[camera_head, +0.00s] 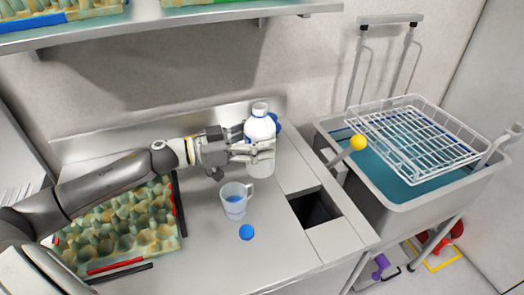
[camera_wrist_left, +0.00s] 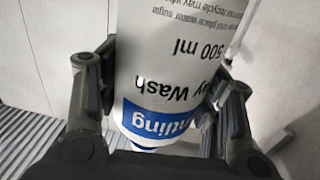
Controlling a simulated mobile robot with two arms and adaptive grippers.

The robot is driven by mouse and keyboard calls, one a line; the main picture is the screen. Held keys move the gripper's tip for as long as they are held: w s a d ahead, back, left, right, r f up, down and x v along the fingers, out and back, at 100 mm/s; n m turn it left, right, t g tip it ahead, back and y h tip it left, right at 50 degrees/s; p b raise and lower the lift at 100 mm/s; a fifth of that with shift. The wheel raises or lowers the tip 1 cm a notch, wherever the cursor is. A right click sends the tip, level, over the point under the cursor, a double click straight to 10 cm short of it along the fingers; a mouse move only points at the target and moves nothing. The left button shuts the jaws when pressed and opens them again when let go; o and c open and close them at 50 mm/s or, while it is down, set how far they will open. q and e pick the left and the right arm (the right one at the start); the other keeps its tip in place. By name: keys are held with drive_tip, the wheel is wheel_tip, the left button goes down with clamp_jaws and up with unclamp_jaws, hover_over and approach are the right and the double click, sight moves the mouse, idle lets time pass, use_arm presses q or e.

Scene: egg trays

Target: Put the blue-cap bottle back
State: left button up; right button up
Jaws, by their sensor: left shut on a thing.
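A white bottle (camera_head: 260,127) stands roughly upright at the back of the counter in the head view. My left gripper (camera_head: 262,150) reaches in from the left and is shut around its body. In the left wrist view the bottle (camera_wrist_left: 170,55) fills the middle between the two fingers, with "500 ml" and a blue label band showing upside down. The bottle's top looks white in the head view. A blue part shows just behind it, and I cannot tell what it belongs to. Whether the bottle's base touches the counter is unclear. My right gripper is not in view.
A clear mug (camera_head: 235,207) with blue liquid and a small round blue thing (camera_head: 246,232) are on the counter in front. An egg tray (camera_head: 120,228) lies left under my arm. Right are a dark square opening (camera_head: 314,206) and a sink with a wire rack (camera_head: 428,145).

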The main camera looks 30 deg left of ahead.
use_arm(q)
drive_tip(key=w+a+f, duration=0.3)
drive_tip(key=w+f, duration=0.3)
drive_tip(key=f, duration=0.3)
drive_tip(key=shift+w+f+p, duration=0.2)
drive_tip(key=shift+f+p, duration=0.2)
drive_tip(key=shift+p, duration=0.05)
drive_tip(key=shift+f, duration=0.15)
drive_tip(key=o, duration=1.4)
drive_tip(key=shift+d, duration=0.1)
